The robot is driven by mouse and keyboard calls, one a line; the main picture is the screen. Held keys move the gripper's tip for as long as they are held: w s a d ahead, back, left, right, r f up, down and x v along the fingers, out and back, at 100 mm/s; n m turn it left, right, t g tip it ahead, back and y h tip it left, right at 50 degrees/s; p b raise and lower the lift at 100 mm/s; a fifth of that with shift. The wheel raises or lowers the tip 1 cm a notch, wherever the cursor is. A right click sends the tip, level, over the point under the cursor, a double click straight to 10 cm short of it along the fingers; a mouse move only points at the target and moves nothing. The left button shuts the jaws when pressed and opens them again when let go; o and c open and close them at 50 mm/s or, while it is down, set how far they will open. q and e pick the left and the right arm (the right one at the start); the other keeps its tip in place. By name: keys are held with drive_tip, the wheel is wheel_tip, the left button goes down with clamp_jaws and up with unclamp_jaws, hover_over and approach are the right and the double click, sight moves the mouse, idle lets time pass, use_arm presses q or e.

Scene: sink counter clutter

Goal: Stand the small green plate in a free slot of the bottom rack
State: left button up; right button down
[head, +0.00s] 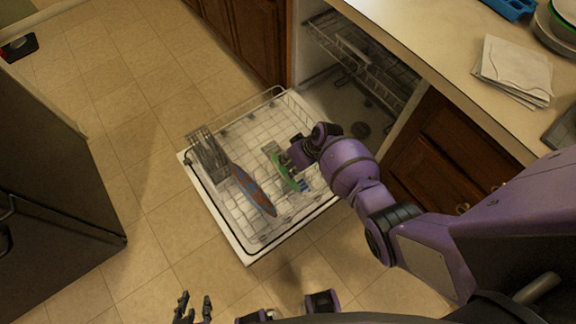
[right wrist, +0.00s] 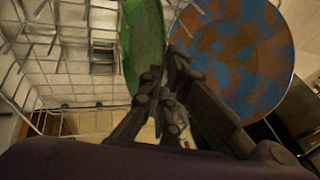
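The small green plate (head: 283,173) is in the bottom rack (head: 241,248), standing steeply near the rack's right side. In the right wrist view the green plate (right wrist: 143,35) is seen nearly edge-on. My right gripper (head: 293,155) is at its upper edge; in the right wrist view its fingertips (right wrist: 164,68) are close together, one on each side of the plate edge. Whether the plate's foot sits fully in a slot is hidden. My left gripper (head: 194,304) is empty with fingers apart, low in the head view, away from the rack.
A blue-and-brown plate (head: 252,190) stands in the rack left of the green one; it also shows in the right wrist view (right wrist: 232,55). A cutlery basket (head: 207,155) is at the rack's left. The counter (head: 430,45) overhangs on the right. Floor in front is clear.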

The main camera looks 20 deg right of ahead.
drive_tip(key=shift+f, duration=0.1)
drive_tip(key=c, duration=1.9)
unclamp_jaws()
drive_tip(key=shift+o, duration=0.2)
drive_tip(key=v, duration=1.2)
